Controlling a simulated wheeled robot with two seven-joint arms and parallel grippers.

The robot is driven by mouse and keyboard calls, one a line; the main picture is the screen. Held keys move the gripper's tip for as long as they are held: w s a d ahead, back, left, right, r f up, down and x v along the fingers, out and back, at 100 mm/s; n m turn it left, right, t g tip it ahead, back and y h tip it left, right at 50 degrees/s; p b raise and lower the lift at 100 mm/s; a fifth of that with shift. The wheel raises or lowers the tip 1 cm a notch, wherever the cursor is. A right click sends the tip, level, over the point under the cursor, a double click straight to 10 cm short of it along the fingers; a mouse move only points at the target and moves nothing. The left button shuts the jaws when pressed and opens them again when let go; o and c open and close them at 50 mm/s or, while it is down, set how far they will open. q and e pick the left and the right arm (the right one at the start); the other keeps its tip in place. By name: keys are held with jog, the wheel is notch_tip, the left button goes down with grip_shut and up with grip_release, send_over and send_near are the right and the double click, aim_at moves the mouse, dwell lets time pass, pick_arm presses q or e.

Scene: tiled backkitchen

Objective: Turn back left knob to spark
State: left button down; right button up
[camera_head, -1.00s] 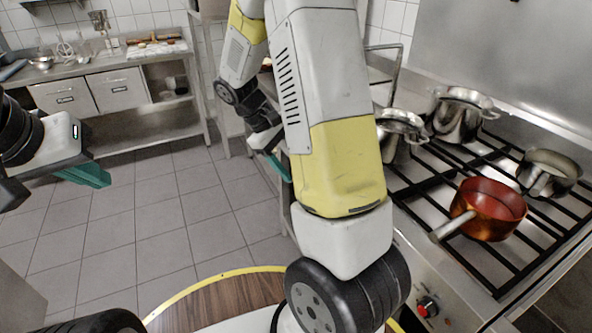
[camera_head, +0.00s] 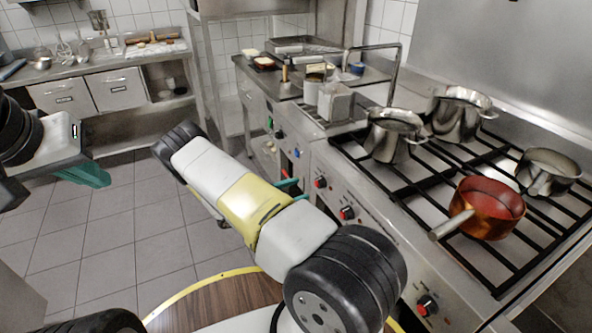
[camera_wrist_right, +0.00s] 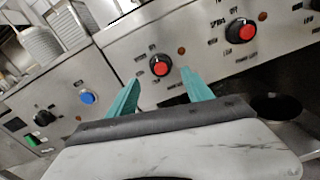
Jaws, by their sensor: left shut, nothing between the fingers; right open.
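The stove front carries red-and-black knobs; in the head view one knob (camera_head: 320,182) is farther back, another (camera_head: 346,213) is nearer, and a third (camera_head: 427,305) is nearest. In the right wrist view a red knob (camera_wrist_right: 160,65) appears between the teal fingertips of my open right gripper (camera_wrist_right: 160,77), with a gap still visible. A second red knob (camera_wrist_right: 241,31) is to its right, with lettering above it. In the head view my right gripper (camera_head: 290,188) is by the stove front, mostly hidden by my arm. My left gripper (camera_head: 86,175) is shut and empty at the left, far from the stove.
On the stove grates (camera_head: 410,190) stand a pot (camera_head: 394,140), a larger pot (camera_head: 458,115), a red pan (camera_head: 490,210) and a saucepan (camera_head: 548,172). A blue knob (camera_wrist_right: 87,97) is on the adjoining unit. The tiled floor (camera_head: 130,215) is clear.

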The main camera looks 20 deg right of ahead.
aim_at(315, 184)
jog(key=d, duration=0.7)
jog(key=shift+w, duration=0.25)
grip_shut()
